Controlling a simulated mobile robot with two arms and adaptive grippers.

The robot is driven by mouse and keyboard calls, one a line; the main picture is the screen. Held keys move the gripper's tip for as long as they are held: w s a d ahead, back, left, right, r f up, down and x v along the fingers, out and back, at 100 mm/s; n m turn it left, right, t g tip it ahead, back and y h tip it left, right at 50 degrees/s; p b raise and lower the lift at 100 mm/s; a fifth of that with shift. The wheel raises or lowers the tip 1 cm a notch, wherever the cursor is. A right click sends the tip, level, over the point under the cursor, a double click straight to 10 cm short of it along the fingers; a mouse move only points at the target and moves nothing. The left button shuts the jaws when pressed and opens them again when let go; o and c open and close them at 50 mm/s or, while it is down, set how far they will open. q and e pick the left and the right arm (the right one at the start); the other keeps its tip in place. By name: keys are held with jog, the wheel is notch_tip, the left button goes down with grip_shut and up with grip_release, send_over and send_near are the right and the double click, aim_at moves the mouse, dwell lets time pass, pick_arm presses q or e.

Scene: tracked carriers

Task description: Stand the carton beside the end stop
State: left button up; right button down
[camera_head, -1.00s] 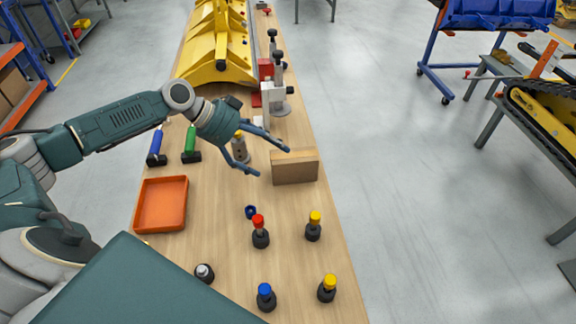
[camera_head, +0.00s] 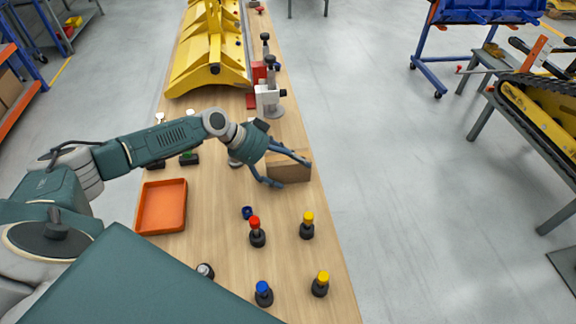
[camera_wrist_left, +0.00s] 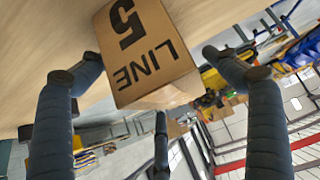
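The carton (camera_head: 290,172) is a brown cardboard box standing on the wooden table, right of the middle. In the left wrist view the carton (camera_wrist_left: 148,45) shows "LINE 5" printed in black. My left gripper (camera_head: 294,175) is open at the carton, with its fingers spread at the near and far sides of the box. In the wrist view a gap shows between the fingers and the carton. A grey-white fixture (camera_head: 268,97) with a black knob stands farther along the table beside red parts; I cannot tell whether it is the end stop. My right gripper is out of view.
An orange tray (camera_head: 162,206) lies at the left. Several dark pegs with coloured caps, including a red one (camera_head: 254,224), stand at the near end. A large yellow part (camera_head: 208,65) fills the far left of the table. The table's right edge is close to the carton.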

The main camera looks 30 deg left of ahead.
pick_arm(q)
jog(key=c, duration=1.7)
jog(key=shift+w+r, duration=0.1)
jog(key=shift+c, duration=1.3)
jog(key=shift+r, duration=0.1)
